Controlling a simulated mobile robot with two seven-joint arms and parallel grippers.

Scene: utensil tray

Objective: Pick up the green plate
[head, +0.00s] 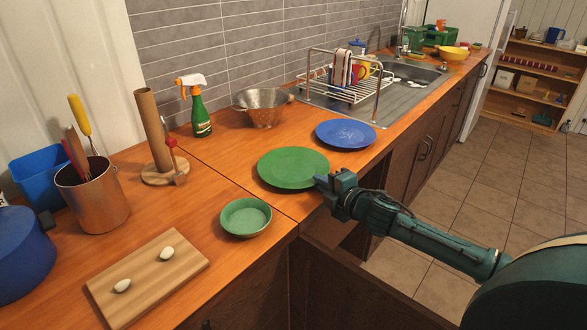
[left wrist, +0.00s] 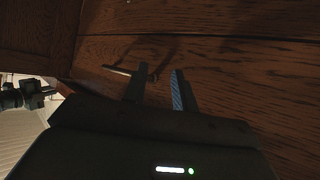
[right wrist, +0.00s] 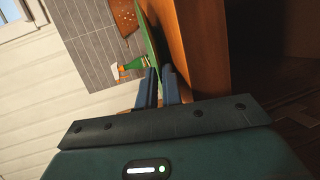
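The green plate (head: 292,166) lies on the wooden counter near its front edge, left of the blue plate. My right gripper (head: 322,183) is at the plate's near right rim. In the right wrist view the plate (right wrist: 148,38) shows edge-on as a thin green strip running in between the fingers (right wrist: 160,86), which stand close together on the rim. Whether the plate is lifted at all I cannot tell. My left gripper (left wrist: 157,90) is open and empty, facing dark wood; it is out of the head view.
A blue plate (head: 346,133) lies close behind the green one. A green bowl (head: 246,217) stands in front, and a cutting board (head: 148,278) with two egg-like objects is nearer. A colander (head: 263,107), spray bottle (head: 200,115) and dish rack (head: 352,88) stand behind.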

